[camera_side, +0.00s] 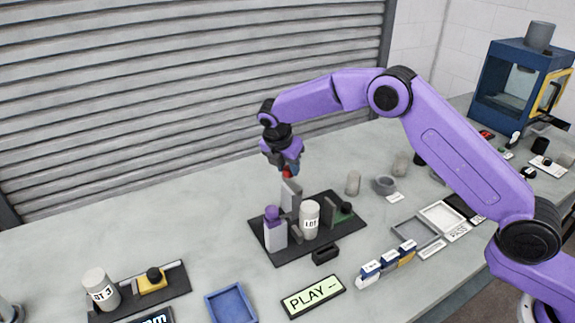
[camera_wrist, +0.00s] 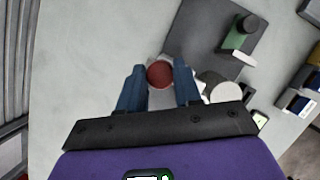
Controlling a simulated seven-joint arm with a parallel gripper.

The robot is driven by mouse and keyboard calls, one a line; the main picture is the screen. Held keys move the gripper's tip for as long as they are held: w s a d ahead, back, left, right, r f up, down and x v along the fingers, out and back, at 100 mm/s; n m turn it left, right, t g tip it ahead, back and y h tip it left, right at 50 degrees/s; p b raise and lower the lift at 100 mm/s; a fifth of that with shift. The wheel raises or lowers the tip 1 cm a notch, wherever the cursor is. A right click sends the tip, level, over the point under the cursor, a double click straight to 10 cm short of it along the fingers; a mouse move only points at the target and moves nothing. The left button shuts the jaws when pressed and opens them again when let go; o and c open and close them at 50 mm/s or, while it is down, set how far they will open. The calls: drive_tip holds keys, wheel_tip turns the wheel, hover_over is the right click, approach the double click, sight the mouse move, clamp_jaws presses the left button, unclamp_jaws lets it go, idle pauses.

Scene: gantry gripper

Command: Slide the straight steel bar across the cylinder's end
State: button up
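My gripper (camera_side: 289,168) is above the dark fixture board, pointing down. In the wrist view its two blue fingers (camera_wrist: 159,78) stand either side of a round red knob (camera_wrist: 160,74), with little or no gap; I cannot tell whether they grip it. In the side view the red knob (camera_side: 288,173) shows just at the fingertips, above an upright flat grey piece (camera_side: 291,193) that may be the steel bar. The white cylinder labelled LOT (camera_side: 309,218) stands upright beside it on the board, to the right; its pale top (camera_wrist: 223,92) shows in the wrist view.
The dark board (camera_side: 290,254) also carries a grey block with a purple top (camera_side: 273,230) and a green-based piece with a black knob (camera_side: 345,211).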

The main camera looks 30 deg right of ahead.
clamp_jaws()
drive_tip(key=shift+s+a, duration=0.1)
drive_tip(key=shift+s, duration=4.4)
drive_tip(key=o, duration=0.7)
unclamp_jaws()
drive_tip(key=shift+s, duration=0.1)
drive_tip(key=shift+o, duration=0.4)
